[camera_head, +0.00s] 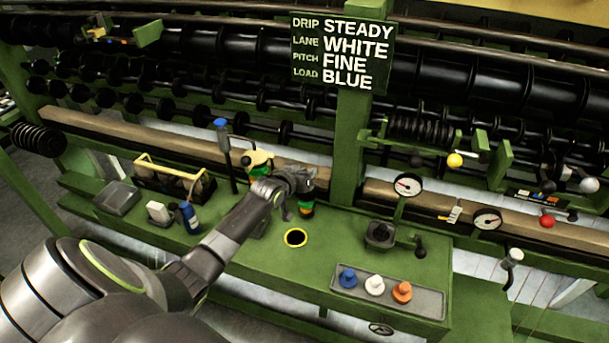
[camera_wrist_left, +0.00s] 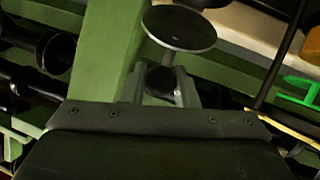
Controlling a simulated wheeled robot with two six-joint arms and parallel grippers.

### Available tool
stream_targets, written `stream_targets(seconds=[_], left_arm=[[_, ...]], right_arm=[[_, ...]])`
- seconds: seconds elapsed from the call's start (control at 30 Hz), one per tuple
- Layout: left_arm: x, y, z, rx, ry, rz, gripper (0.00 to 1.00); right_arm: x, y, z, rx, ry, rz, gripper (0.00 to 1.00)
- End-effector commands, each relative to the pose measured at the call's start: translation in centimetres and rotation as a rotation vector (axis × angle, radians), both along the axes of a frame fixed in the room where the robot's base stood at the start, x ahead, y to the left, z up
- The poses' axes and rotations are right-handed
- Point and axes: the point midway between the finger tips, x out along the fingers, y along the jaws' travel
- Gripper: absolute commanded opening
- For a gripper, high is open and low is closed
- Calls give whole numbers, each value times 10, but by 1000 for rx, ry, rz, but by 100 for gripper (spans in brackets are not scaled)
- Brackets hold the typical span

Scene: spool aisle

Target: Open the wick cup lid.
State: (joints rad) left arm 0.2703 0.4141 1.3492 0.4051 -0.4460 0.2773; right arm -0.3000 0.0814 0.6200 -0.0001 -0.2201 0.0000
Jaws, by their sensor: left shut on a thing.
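My left gripper (camera_head: 306,180) reaches in over the green bench, beside the green post. In the left wrist view its two fingers (camera_wrist_left: 162,88) are shut on a dark round knob (camera_wrist_left: 160,80). A short stem joins this knob to a dark, flat round disc (camera_wrist_left: 180,28), which looks like a lid. Whether the disc rests on a cup is not clear. In the head view a dark banded container (camera_head: 307,208) with green and orange shows just below the gripper, partly hidden by it. My right gripper is not in view.
A yellow-ringed hole (camera_head: 296,238) lies in the bench in front. A tray (camera_head: 430,299) with blue, white and orange pieces is at the right, near a dark square fixture (camera_head: 380,234). A blue bottle (camera_head: 190,217) and a yellow-handled carrier (camera_head: 148,183) stand left. A sign (camera_head: 343,52) hangs above.

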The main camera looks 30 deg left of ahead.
Motion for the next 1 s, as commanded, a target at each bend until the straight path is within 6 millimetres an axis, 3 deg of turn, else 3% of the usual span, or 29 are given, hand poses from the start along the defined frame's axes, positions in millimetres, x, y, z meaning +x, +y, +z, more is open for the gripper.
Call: stream_targets(seconds=[0.37, 0.4, 0.57, 1.0], left_arm=[[3, 0, 5, 3, -13, -2, 0], [3, 0, 5, 3, -13, -2, 27], [2, 0, 4, 2, -8, -1, 47], [-7, 0, 4, 0, -4, -1, 47]], right_arm=[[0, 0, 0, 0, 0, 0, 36], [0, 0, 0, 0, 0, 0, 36], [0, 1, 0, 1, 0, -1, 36], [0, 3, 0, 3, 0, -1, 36]])
